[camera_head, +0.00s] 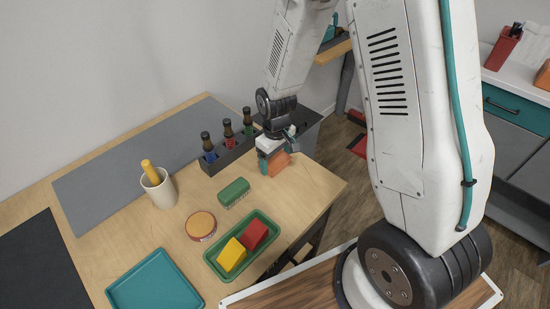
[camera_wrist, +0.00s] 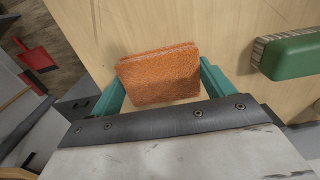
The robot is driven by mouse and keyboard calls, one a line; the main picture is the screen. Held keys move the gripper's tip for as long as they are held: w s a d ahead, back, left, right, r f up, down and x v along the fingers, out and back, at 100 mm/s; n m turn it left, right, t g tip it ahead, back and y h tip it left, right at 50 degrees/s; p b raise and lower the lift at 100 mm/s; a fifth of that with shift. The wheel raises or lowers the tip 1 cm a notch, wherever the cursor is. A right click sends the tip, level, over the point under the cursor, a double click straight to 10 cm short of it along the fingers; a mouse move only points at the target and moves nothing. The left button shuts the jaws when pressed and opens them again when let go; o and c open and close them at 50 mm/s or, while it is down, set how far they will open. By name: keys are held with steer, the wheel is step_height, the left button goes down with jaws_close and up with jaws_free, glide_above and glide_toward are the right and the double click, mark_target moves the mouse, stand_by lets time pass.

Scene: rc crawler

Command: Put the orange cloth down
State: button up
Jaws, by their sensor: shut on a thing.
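The orange cloth (camera_head: 279,163) is a folded, rough-textured block at the right part of the wooden table. In the wrist view the orange cloth (camera_wrist: 160,76) sits between the two teal fingers of my gripper (camera_wrist: 160,85). My gripper (camera_head: 272,160) is shut on it and points down, low over the table. I cannot tell whether the cloth touches the table top.
A green brush (camera_head: 234,192) lies left of my gripper. A black caddy with several bottles (camera_head: 229,137) stands behind. A green tray (camera_head: 266,270) holds yellow and red blocks. A round tin (camera_head: 201,225), a cup (camera_head: 160,190) and a teal tray (camera_head: 155,284) stand further left.

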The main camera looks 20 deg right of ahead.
mark_target(276, 160)
steer(key=shift+f, duration=0.2)
steer(key=o, duration=1.1)
steer(key=shift+c, duration=0.2)
steer(key=shift+r, duration=0.15)
step_height(276, 160, up, 12)
steer(key=s+d+r+m, duration=0.1)
steer(key=s+r+m, duration=0.1)
steer(key=s+r, duration=0.7)
steer(key=s+d+r+m+t, duration=0.1)
steer(key=s+r+m, duration=0.1)
steer(key=s+r, duration=0.7)
steer(key=shift+s+d+r, duration=0.15)
steer(key=shift+s+d, duration=0.25)
steer(key=shift+s, duration=2.55)
